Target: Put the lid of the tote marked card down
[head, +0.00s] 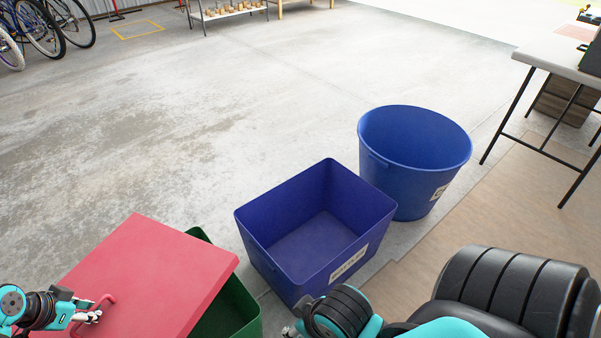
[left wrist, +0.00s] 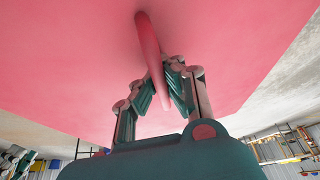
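A green tote (head: 238,312) stands at the bottom of the head view, cut off by the frame edge. Its red lid (head: 150,270) is raised at a slant over it, and a dark gap shows on the right side. No label shows on this tote. My left gripper (head: 90,314) is at the lid's red handle (head: 108,299). In the left wrist view the fingers (left wrist: 160,78) close in on both sides of the handle bar (left wrist: 150,40).
A blue rectangular tote (head: 262,245) with an unreadable label stands open and empty just right of the green tote. A round blue bin (head: 400,190) stands behind it. A table (head: 545,55) is at the right, bicycles (head: 45,25) at the far left.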

